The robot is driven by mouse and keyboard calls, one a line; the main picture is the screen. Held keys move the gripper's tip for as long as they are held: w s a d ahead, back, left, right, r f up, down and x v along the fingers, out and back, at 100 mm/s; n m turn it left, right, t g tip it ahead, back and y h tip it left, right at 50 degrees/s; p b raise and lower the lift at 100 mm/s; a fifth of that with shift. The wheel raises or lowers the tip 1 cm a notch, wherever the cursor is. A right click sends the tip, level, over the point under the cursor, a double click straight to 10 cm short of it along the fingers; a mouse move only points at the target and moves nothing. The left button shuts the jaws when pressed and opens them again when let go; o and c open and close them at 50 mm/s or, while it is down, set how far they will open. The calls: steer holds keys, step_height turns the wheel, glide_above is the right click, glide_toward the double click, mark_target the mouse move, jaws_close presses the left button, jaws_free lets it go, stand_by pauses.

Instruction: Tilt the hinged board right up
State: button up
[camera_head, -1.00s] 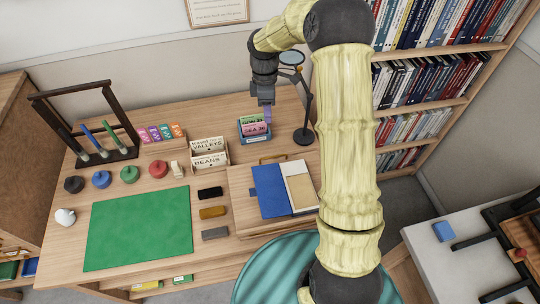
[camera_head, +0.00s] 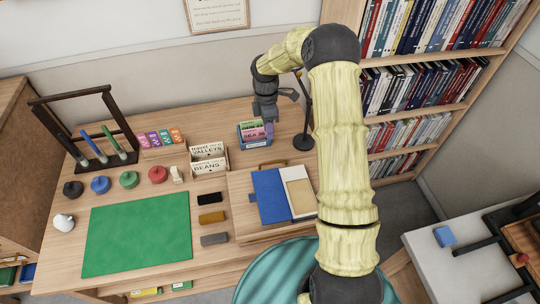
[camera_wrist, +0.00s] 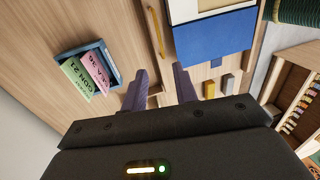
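The hinged board (camera_head: 240,184) lies flat on the right part of the desk, a light wooden slab. A brass-coloured bar handle (camera_head: 272,162) sits at its far edge; it also shows in the wrist view (camera_wrist: 155,33). A blue folder (camera_head: 269,194) with pale and tan sheets rests on the board. My gripper (camera_head: 268,130) is above the desk behind the board, beside the box of cards. In the wrist view its two purple fingers (camera_wrist: 162,87) are apart with nothing between them, and the handle is beyond the fingertips, not touched.
A blue box with pink and green cards (camera_head: 254,132) stands close to my gripper. A lamp (camera_head: 304,140) stands to the right, partly behind my arm.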

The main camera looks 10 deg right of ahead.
steer(key=p, duration=0.2)
glide_above(270, 166)
step_height(270, 166, down, 12)
steer(key=shift+f, duration=0.15)
steer(key=shift+c, duration=0.2)
jaws_close()
